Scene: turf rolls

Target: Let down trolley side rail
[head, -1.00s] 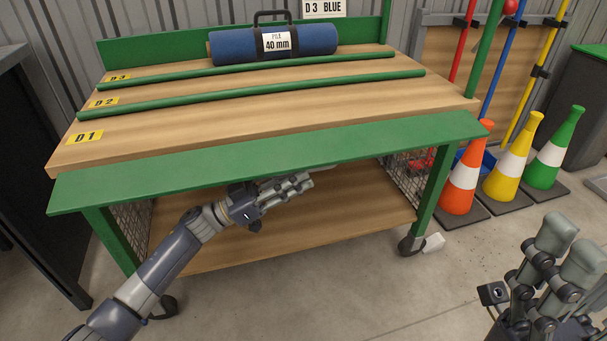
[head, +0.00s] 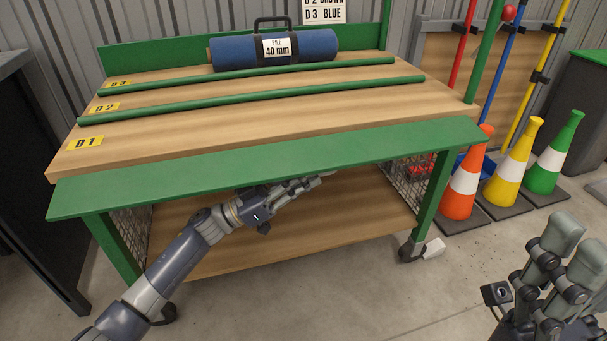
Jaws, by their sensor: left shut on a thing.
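The trolley side rail (head: 270,168) is a long green board along the front of the wooden trolley (head: 240,128). It sits tilted outward, a little below the deck's front edge. My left gripper (head: 312,183) reaches up from below and is shut on the rail's lower edge, right of its middle. The rail hides part of the fingers, so the contact itself is not clear. My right gripper (head: 572,250) is at the lower right, away from the trolley, open and empty.
A blue roll (head: 235,52) and two green bars (head: 250,97) lie on the deck. Below is a wooden shelf (head: 350,210). Orange, yellow and green cones (head: 517,165) stand at the right. A dark cabinet (head: 30,170) stands at the left. The floor in front is clear.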

